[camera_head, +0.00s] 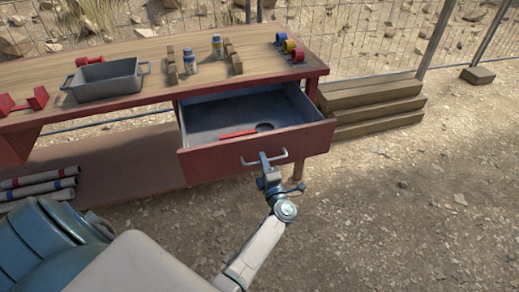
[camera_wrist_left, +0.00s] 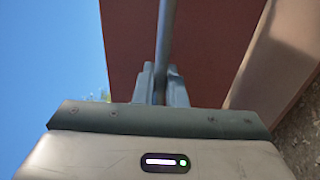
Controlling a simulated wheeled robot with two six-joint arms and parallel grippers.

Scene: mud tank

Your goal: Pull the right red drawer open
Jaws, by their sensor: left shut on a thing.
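The right red drawer (camera_head: 222,160) stands pulled out from the workbench, with its grey inside showing. A grey bar handle (camera_head: 282,154) is on its front. My right gripper is not in view.
A red tool (camera_head: 238,134) lies inside the drawer. On the bench top (camera_head: 140,56) stand a grey tray (camera_head: 106,82), small bottles (camera_head: 190,66), wooden racks and coloured rolls (camera_head: 290,46). Wooden steps (camera_head: 372,102) stand at the right. The gravel ground in front is clear.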

